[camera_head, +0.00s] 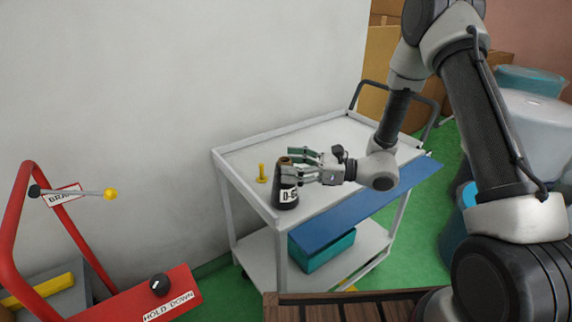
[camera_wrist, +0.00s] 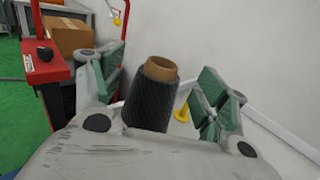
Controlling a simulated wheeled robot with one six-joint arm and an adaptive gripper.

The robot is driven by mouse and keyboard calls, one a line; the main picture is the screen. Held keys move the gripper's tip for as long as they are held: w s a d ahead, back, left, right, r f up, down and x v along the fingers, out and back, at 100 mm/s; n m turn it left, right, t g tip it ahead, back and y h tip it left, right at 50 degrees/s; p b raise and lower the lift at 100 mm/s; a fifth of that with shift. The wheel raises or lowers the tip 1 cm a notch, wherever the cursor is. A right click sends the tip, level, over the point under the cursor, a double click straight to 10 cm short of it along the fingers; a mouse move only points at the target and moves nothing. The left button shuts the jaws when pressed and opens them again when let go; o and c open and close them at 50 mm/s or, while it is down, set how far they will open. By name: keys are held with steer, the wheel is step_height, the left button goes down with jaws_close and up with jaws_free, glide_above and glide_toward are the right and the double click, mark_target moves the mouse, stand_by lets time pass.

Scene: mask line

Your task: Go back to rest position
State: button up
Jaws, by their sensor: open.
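My gripper (camera_head: 300,167) is open at the left end of the white cart's top, level with a dark cone-shaped spool (camera_head: 287,190) that has a brown top and a white label. In the wrist view the spool (camera_wrist: 150,98) stands upright between the two green-padded fingers of my gripper (camera_wrist: 160,90). Gaps show between the spool and the fingers in that view. The spool's lower part is hidden there by the gripper body. A yellow peg (camera_head: 262,173) stands on the cart just left of the spool, and it also shows in the wrist view (camera_wrist: 182,113).
A red machine frame (camera_head: 170,293) with a yellow-tipped lever (camera_head: 109,194) is at left. Pale bins (camera_head: 535,125) stand at right.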

steer(key=s+d, duration=0.2)
steer(key=d, duration=0.8)
steer(key=s+d+f+n+g+h, duration=0.2)
steer(key=s+f+n+g, duration=0.15)
steer(key=s, duration=0.35)
steer(key=s+d+r+n+g+h, duration=0.2)
steer(key=s+d+n+g+h, duration=0.4)
steer(key=s+d, duration=0.25)
steer(key=s+d+r+n+t+h, duration=0.4)
steer(key=d+r+n+t+h, duration=0.1)
steer(key=d+r+n+h, duration=0.45)
steer(key=s+d+r+n+t, duration=0.1)
steer(key=r+t, duration=0.4)
steer(key=r, duration=0.5)
steer(key=shift+s+d+r, duration=0.2)
steer(key=shift+s+d, duration=0.25)
steer(key=shift+d, duration=0.65)
